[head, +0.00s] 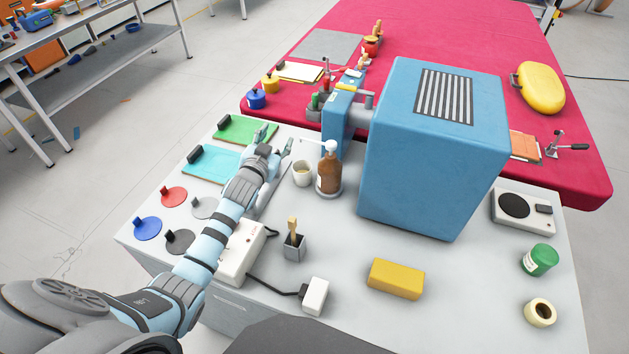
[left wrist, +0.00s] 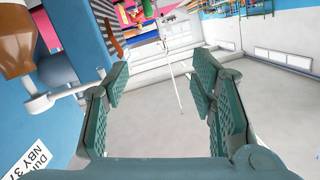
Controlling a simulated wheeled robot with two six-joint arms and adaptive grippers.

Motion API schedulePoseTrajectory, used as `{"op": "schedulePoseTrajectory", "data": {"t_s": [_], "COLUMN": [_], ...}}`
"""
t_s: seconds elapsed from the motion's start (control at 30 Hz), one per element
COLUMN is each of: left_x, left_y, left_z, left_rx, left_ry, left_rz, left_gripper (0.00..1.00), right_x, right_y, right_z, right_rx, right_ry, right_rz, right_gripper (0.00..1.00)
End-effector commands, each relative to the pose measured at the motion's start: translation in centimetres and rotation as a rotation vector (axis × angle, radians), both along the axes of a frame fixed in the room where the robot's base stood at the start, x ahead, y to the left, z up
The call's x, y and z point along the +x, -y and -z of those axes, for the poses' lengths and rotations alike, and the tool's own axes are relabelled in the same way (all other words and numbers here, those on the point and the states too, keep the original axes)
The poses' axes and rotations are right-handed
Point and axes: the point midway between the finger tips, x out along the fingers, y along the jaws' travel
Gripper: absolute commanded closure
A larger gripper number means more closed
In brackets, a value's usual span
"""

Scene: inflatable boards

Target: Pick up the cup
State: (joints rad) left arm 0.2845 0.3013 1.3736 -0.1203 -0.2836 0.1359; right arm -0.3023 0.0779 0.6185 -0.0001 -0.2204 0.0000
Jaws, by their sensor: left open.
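A small cream-white cup (head: 302,174) stands upright on the grey bench top in the head view, just left of a brown bottle (head: 329,170). My left gripper (head: 275,139) is open and empty, above the bench to the left of the cup and a little beyond it, apart from it. In the left wrist view the two green finger pads (left wrist: 163,105) stand wide apart with nothing between them. I cannot make out the cup in that view. My right gripper is not in view.
A big blue box (head: 420,165) stands right of the bottle. A brush holder (head: 294,247), a white device (head: 243,250) and a yellow block (head: 396,279) lie nearer. Coloured discs (head: 173,196) and trays (head: 215,166) are at left. A red table (head: 450,35) is behind.

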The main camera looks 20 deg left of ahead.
Motion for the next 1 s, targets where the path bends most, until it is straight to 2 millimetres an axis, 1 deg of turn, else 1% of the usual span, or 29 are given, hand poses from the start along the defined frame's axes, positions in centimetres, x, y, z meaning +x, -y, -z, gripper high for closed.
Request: {"op": "schedulePoseTrajectory", "data": {"t_s": [0.03,0.1,0.23,0.3,0.47,0.6,0.7,0.77,0.93,1.0], "left_x": [-0.5,-1.3,-2.3,-1.8,-0.1,2.1,3.5,3.8,3.8,3.8], "left_y": [1.0,2.5,4.9,5.4,5.4,5.1,5.0,4.9,4.9,4.9], "left_z": [2.3,4.6,7.7,8.7,9.8,11.7,12.2,12.1,11.9,11.8], "left_rx": [-0.063,-0.149,-0.261,-0.29,-0.297,-0.295,-0.294,-0.293,-0.292,-0.292], "left_ry": [-0.039,-0.094,-0.173,-0.192,-0.196,-0.196,-0.195,-0.195,-0.195,-0.195], "left_rz": [0.003,0.011,0.03,0.036,0.036,0.036,0.035,0.035,0.036,0.036], "left_gripper": [0.49,0.49,0.49,0.49,0.49,0.49,0.49,0.49,0.49,0.6], "right_x": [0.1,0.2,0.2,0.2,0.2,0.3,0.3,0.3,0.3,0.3], "right_y": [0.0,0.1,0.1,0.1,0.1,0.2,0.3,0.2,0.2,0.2], "right_z": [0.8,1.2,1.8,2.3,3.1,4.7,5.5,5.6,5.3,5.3], "right_rx": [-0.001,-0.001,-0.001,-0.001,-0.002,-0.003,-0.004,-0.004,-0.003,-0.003], "right_ry": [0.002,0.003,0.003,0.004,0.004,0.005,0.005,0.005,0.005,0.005], "right_rz": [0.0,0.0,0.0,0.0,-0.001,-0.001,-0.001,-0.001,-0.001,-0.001], "right_gripper": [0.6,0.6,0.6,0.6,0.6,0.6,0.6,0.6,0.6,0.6]}}
